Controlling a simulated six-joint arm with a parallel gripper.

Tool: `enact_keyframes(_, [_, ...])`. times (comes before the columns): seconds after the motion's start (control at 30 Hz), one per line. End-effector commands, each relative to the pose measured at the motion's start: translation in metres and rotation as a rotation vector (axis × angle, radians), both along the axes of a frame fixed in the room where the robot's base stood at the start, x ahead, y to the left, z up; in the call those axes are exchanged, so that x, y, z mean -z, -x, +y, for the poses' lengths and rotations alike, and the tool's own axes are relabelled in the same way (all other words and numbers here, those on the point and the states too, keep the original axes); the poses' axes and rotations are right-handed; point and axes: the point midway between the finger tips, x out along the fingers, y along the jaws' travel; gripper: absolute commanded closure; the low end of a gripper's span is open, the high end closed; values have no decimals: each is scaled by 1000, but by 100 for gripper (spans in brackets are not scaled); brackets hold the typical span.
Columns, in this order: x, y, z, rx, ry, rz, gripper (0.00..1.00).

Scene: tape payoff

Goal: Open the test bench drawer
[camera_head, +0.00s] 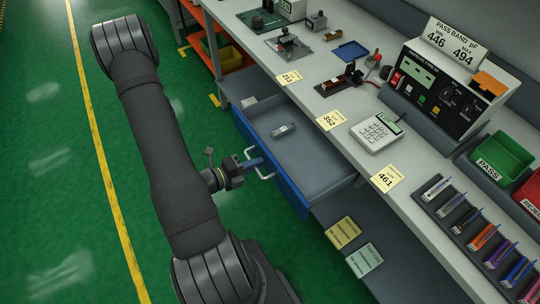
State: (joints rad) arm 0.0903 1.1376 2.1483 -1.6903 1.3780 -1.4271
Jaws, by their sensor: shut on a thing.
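The test bench drawer (319,158) is a blue-fronted drawer with a grey inside, under the bench top. It stands pulled out from the bench, with its floor showing. A pale bar handle (266,176) sits on its blue front. My gripper (255,167) is at the front, shut on the handle. My dark arm reaches in from the left and bottom, and the fingertips are small in this view. A small grey item (284,130) lies in the drawer.
The bench top (304,96) carries a tester (447,83), a calculator-like keypad (377,131), number cards, a green bin (502,158) and a rack of pens (478,234). Notes (343,232) lie on the lower shelf. Green floor is clear at the left.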

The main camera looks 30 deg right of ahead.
Motion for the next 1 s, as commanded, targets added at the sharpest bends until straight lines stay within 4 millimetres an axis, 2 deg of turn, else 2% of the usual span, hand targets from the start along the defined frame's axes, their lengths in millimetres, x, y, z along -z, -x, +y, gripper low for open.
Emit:
enact_keyframes(0.1, [0, -2, 19, -6, 1, 0, 100])
enact_keyframes(0.33, [0, -1, 40, -4, 1, -2, 100])
enact_keyframes(0.87, [0, -1, 46, -2, 1, -2, 100])
enact_keyframes(0.9, [0, -1, 46, -2, 1, -2, 85])
enact_keyframes(1.0, [0, -1, 46, -1, 1, -2, 83])
